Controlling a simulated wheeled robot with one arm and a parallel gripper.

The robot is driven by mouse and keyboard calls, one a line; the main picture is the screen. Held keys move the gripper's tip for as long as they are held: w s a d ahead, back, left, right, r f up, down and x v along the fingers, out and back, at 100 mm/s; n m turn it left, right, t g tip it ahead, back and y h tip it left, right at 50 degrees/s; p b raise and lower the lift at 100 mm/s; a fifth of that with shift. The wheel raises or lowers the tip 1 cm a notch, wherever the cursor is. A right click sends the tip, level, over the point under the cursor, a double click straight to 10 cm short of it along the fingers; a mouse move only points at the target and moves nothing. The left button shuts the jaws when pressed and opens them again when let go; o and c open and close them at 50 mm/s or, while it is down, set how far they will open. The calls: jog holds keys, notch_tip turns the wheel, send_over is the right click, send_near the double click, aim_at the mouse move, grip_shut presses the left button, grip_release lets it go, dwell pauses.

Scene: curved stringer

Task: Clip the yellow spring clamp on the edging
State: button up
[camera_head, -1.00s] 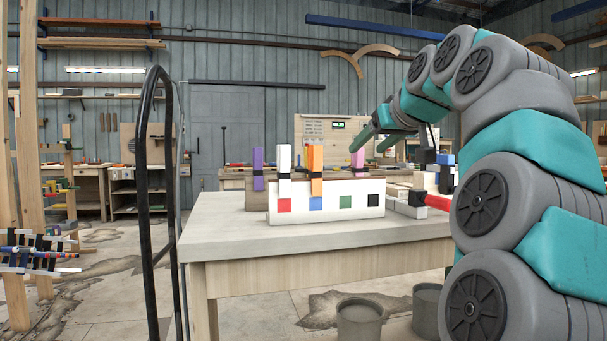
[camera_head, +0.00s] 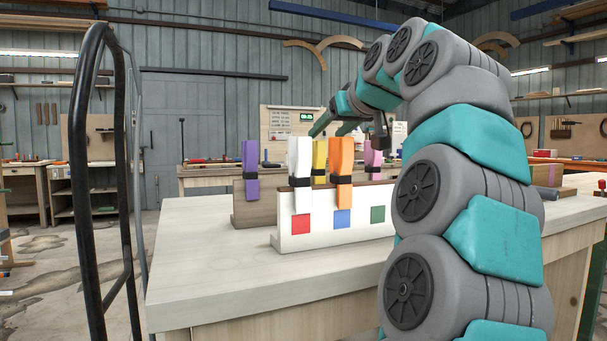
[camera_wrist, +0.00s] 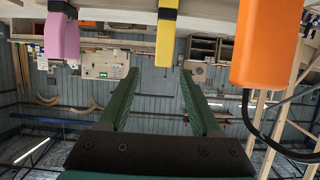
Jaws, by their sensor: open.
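The yellow spring clamp (camera_head: 319,157) stands upright behind the white board, between the white clamp and the orange clamp. Its lower part is hidden by the white board. It also shows in the wrist view (camera_wrist: 165,42), at the top, roughly in line with the gap between my fingers and beyond their tips. My gripper (camera_head: 328,128) is open and empty, with two green fingers spread apart in the wrist view (camera_wrist: 160,72). It is raised above and behind the clamp row. I cannot tell which piece is the edging.
Near my gripper are the orange clamp (camera_head: 341,160) and the pink clamp (camera_head: 373,158). A white clamp (camera_head: 300,165) and a purple clamp (camera_head: 250,170) stand left. The white board (camera_head: 355,235) has coloured squares. The pale table (camera_head: 205,265) is bare at front left.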

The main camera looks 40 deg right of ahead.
aim_at(314, 145)
jog(key=x, duration=0.7)
jog(key=shift+w+a+f, duration=0.1)
jog(key=shift+w+f, duration=0.1)
jog(key=shift+w, duration=0.05)
grip_shut()
dwell(0.3)
dwell(0.9)
